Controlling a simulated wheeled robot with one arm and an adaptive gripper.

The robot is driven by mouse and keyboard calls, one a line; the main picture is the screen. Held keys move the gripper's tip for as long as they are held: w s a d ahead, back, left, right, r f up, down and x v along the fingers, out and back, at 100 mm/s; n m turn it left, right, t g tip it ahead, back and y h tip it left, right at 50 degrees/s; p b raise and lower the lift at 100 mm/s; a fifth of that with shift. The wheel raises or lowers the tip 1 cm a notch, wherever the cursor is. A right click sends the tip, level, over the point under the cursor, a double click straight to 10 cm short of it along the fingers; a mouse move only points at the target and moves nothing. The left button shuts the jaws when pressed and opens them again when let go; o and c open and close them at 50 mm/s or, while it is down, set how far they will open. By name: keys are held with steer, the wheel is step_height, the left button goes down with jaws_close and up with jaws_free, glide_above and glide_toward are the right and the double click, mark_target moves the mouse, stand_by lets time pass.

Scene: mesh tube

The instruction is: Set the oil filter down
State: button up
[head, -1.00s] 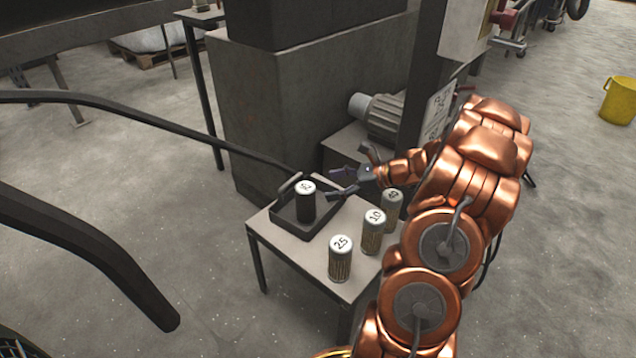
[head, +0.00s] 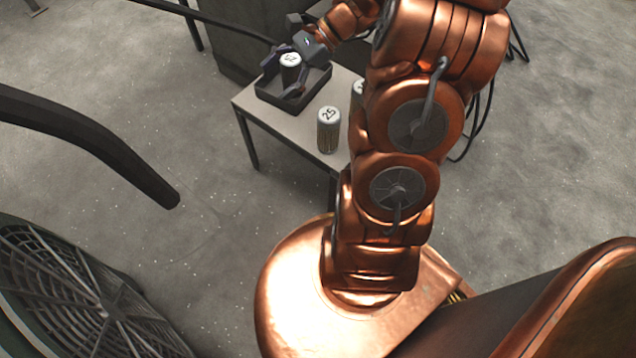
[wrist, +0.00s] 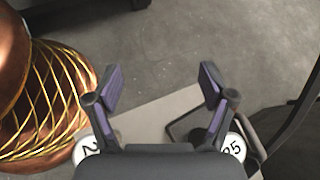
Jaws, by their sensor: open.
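A dark oil filter (head: 290,73) with a white numbered top stands upright in a shallow black tray (head: 318,84) on the small table. Its white top appears to be the one by the right finger in the wrist view (wrist: 233,148). My gripper (head: 284,71) is open at the tray, and its fingers appear on either side of the filter in the head view. In the wrist view the gap between the fingertips (wrist: 161,82) is empty, showing only table and floor. I cannot tell the exact distance to the filter.
A metal-mesh filter marked 25 (head: 328,130) stands on the table (head: 300,125) in front of the tray. Another filter (head: 357,90) is partly hidden by my arm. A dark rail (head: 90,135) crosses the left. Open floor lies left of the table.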

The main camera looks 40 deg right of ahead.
steer(key=s+a+r+n+g+h, duration=0.2)
steer(key=s+a+n+g+h, duration=0.3)
steer(key=s+a+n, duration=0.7)
steer(key=s+d+n+g+h, duration=0.1)
steer(key=s+n+h, duration=0.4)
steer(key=s, duration=1)
steer(key=shift+s+r+n+g+h, duration=0.25)
steer(key=shift+n+g, duration=0.25)
steer(key=shift+n, duration=0.4)
steer(key=shift+w, duration=0.15)
